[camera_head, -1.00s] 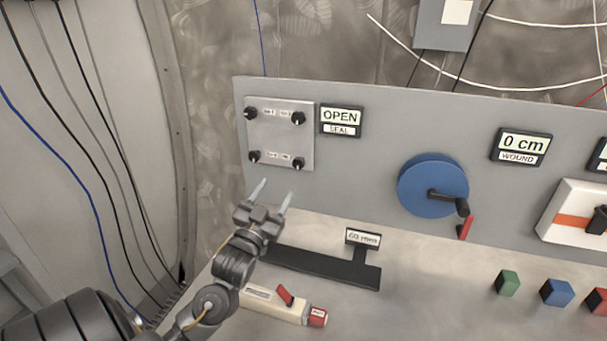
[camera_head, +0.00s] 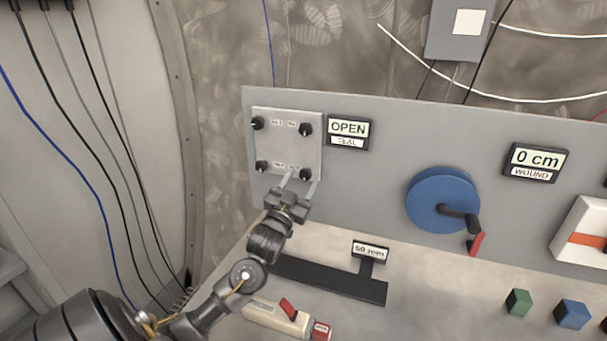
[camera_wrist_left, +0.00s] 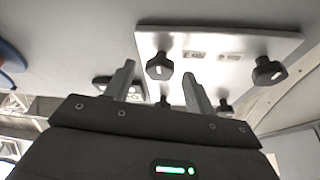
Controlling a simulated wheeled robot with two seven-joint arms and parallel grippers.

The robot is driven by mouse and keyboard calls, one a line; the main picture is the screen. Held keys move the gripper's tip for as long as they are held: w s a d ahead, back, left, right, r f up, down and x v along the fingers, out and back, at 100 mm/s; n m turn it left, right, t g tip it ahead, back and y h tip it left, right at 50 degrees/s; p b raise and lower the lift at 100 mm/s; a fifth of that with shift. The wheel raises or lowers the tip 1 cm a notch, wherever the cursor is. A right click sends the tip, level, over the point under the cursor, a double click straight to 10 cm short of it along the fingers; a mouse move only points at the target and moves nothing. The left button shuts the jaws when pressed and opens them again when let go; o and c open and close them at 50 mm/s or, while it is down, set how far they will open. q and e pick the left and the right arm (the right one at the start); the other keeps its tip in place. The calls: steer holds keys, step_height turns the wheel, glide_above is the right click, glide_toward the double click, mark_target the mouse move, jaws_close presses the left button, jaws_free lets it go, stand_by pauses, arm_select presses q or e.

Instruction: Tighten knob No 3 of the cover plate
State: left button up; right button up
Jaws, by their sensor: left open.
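The cover plate (camera_head: 290,145) is a light square on the grey panel with a black knob near each corner. The labels beside the knobs are too small to read, so I cannot tell which is No 3. My left gripper (camera_head: 300,180) is open at the lower right knob (camera_head: 305,174), one finger on each side in the picture. In the left wrist view this knob (camera_wrist_left: 159,67) shows between the open fingertips (camera_wrist_left: 159,72); contact cannot be told. The lower left knob (camera_head: 261,166) is clear of the fingers. My right gripper is not in view.
A display (camera_head: 348,134) beside the plate reads OPEN, SEAL. A black slotted bar (camera_head: 330,280) and a white device with a red switch (camera_head: 275,318) lie on the desk.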

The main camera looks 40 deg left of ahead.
arm_select(q)
steer(key=shift+x, duration=0.85)
steer(key=shift+c, duration=0.4)
steer(key=c, duration=0.9)
